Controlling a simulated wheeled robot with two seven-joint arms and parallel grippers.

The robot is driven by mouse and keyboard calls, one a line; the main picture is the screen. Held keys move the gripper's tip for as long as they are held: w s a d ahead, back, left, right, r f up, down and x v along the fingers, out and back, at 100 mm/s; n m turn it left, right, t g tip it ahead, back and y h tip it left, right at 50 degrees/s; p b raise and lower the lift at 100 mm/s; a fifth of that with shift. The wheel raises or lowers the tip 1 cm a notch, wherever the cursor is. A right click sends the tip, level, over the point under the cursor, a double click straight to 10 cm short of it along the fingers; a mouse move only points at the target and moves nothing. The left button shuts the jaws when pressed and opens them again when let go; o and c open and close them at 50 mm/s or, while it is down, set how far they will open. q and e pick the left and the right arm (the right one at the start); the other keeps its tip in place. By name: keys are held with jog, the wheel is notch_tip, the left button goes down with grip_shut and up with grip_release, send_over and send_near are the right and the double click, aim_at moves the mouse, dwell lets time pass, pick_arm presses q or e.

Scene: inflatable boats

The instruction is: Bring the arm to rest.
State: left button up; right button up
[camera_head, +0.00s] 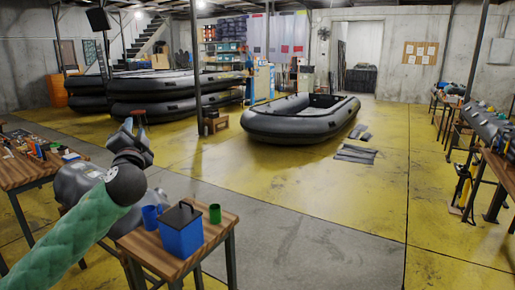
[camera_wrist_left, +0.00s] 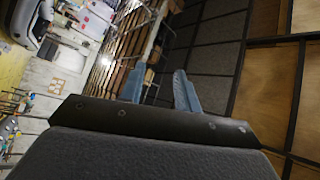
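My left arm, in a green sleeve, comes in from the left in the head view. My left gripper (camera_head: 134,124) is raised above and behind the small wooden table, pointing up. In the left wrist view its two blue-grey fingers (camera_wrist_left: 160,82) stand apart with nothing between them, so it is open and empty. That wrist view is tilted, with ceiling beams and wall behind the fingers. My right arm and gripper do not show in either view.
A wooden table (camera_head: 160,262) near my left arm holds a blue box (camera_head: 181,232), a blue cup (camera_head: 150,217) and a green cup (camera_head: 215,213). A workbench (camera_head: 22,172) stands at left. A grey inflatable boat (camera_head: 300,120) lies on the yellow floor.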

pick_arm(q)
jog(key=s+d+f+n+g+h+b, duration=0.15)
jog(key=s+d+f+g, duration=0.3)
jog(key=f, duration=1.05)
jog(key=s+d+f+n+g+h+b, duration=0.15)
jog(key=s+d+f+g, duration=0.35)
jog(key=f, duration=0.9)
jog(key=s+d+f+g+h+b, duration=0.1)
jog(key=s+d+f+g+h, duration=0.2)
jog(key=s+f, duration=0.8)
jog(key=s+d+f+n+g+h+b, duration=0.1)
jog(key=s+d+f+g+b, duration=0.1)
jog(key=s+f, duration=1)
jog(key=s+d+f+n+g+b, duration=0.2)
jog(key=s+d+f+g, duration=0.2)
jog(key=s+f, duration=0.9)
notch_tip(320, 180, down, 6)
jog(key=shift+s+r+h, duration=0.15)
jog(key=shift+s+h, duration=0.1)
jog(key=shift+h, duration=0.15)
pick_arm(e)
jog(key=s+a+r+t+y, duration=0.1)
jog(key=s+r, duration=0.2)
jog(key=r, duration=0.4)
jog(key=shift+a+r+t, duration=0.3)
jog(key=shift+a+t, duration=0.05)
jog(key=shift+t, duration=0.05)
pick_arm(q)
jog(key=shift+d+g, duration=0.1)
jog(key=shift+g, duration=0.15)
